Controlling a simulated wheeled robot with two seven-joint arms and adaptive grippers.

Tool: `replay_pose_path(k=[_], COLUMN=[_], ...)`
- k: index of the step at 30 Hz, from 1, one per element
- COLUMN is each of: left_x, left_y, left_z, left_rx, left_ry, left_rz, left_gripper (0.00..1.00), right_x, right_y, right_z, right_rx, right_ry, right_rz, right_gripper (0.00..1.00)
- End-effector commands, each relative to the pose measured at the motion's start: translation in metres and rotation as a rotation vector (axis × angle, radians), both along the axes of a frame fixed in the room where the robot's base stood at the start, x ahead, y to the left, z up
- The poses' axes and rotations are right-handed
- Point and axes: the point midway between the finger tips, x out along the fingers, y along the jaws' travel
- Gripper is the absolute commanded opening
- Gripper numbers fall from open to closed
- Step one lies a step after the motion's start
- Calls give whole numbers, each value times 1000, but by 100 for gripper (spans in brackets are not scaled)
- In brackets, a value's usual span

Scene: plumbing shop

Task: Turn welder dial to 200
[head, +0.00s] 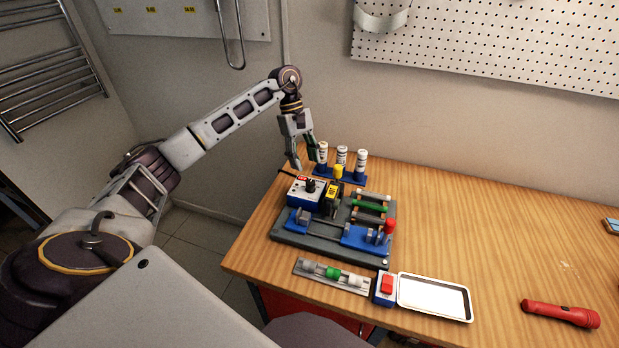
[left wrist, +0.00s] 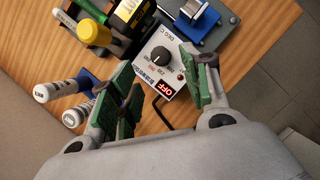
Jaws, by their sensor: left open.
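The welder control box (head: 305,192) is a white-topped box with a blue base at the rear left of the grey welding fixture (head: 290,237). Its black dial (head: 310,185) shows on top; in the left wrist view the dial (left wrist: 157,55) has a scale around it, too small to read surely. A red display (left wrist: 167,89) there reads OFF. My left gripper (head: 305,163) is open and empty, pointing down above and behind the box. In the left wrist view its green-padded fingers (left wrist: 165,92) frame the display side of the box, apart from the dial. My right gripper is not seen.
White bottles (head: 341,158) stand in a blue rack behind the fixture, close to my left gripper. A yellow-black tool (head: 332,198) stands right beside the box. The table's right side is mostly clear.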

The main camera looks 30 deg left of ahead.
Motion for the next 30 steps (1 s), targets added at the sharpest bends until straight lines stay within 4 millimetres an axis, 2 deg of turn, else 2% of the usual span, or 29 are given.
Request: replay_pose_path(k=[18,30], left_x=[-9,-10], left_y=[-23,-25], left_z=[-58,-64], left_rx=[-1,0], left_ry=[1,0], left_rz=[-1,-1], left_gripper=[47,47], right_x=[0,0], right_y=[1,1], right_z=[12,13], right_rx=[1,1], right_ry=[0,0], right_rz=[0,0], right_gripper=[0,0])
